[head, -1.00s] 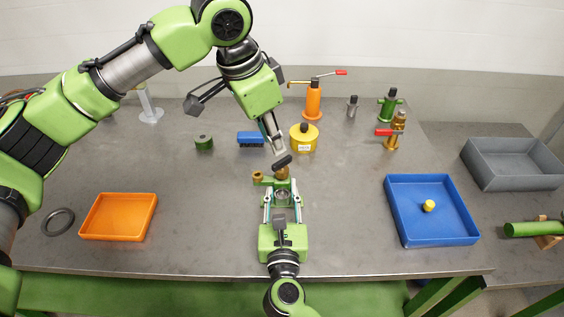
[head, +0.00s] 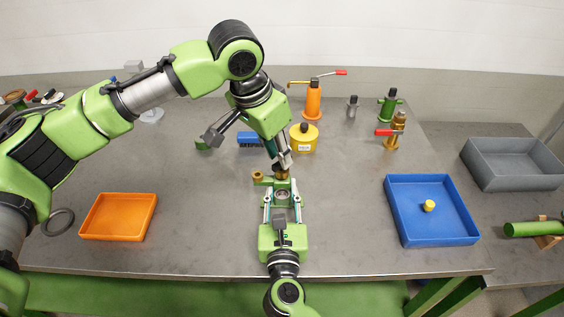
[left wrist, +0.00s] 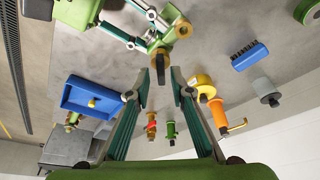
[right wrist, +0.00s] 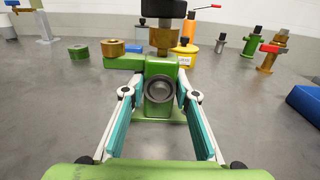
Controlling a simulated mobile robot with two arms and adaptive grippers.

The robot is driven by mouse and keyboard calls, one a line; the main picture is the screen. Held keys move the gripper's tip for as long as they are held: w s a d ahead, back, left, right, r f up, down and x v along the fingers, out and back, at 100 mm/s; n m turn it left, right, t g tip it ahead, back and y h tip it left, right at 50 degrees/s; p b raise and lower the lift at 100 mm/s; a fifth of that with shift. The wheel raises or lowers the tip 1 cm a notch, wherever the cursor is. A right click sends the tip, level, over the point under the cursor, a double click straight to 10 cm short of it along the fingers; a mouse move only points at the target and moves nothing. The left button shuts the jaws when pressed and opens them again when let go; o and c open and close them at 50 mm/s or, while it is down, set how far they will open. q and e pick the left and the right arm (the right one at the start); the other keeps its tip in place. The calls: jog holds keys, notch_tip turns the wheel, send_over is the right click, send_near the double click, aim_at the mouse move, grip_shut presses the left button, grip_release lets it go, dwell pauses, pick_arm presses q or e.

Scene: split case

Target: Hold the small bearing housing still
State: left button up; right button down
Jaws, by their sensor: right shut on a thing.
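The small bearing housing (right wrist: 145,95) is a green block with a round metal bore facing me and an arm out to the left; it also shows in the head view. My right gripper (right wrist: 158,108) is shut on it, one finger along each side. A brass fitting (right wrist: 163,42) with a black top (right wrist: 163,8) stands upright on the housing. A brass nut (right wrist: 113,47) sits on the arm; it also shows in the left wrist view (left wrist: 182,29). My left gripper (left wrist: 160,76) is above the housing, fingers apart around the black top. Whether they touch it is unclear.
An orange tray (head: 84,233) lies left, and a blue tray (head: 402,241) with a yellow piece (head: 429,205) lies right. A yellow can (head: 303,145) and blue brush (head: 248,137) stand behind the housing. The bench between the housing and the blue tray is clear.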

pick_arm(q)
jog(key=shift+w+d+f, duration=0.15)
jog(key=shift+f, duration=0.55)
jog(key=shift+c, duration=0.4)
grip_shut()
jog(key=shift+m+g+h, duration=0.4)
jog(key=shift+m+g, duration=0.2)
jog(key=shift+m, duration=1.8)
jog(key=shift+w+d+m+g, duration=0.15)
jog(key=shift+m+g, duration=0.35)
jog(key=shift+m, duration=2)
